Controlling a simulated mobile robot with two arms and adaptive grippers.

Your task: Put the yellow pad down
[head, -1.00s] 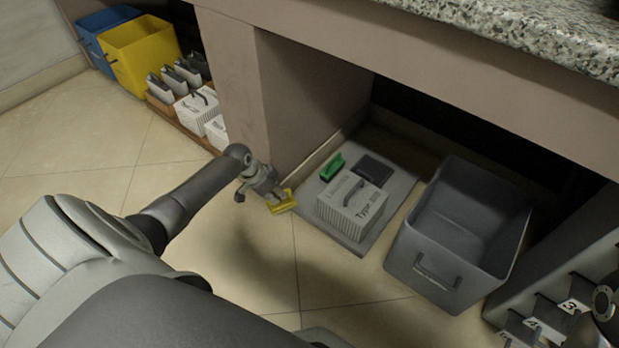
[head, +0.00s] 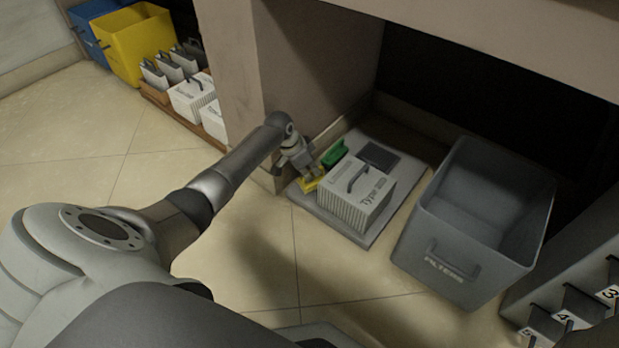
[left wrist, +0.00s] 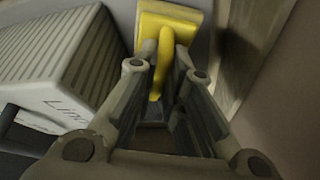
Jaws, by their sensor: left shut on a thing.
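The yellow pad (head: 309,183) is at the left edge of the grey mat (head: 333,221), beside the white filter box. My left gripper (head: 302,172) is shut on the pad's handle. In the left wrist view the yellow pad (left wrist: 168,22) shows with its curved handle between the fingertips (left wrist: 167,62). The pad lies over or on the mat; I cannot tell whether it touches it. My right gripper is not in view.
On the mat stand the white Type box (head: 356,192), a green-handled pad (head: 335,152) and a dark flat item (head: 379,157). The grey filters bin (head: 447,259) is to the right. A cabinet side panel (head: 322,75) rises behind my gripper.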

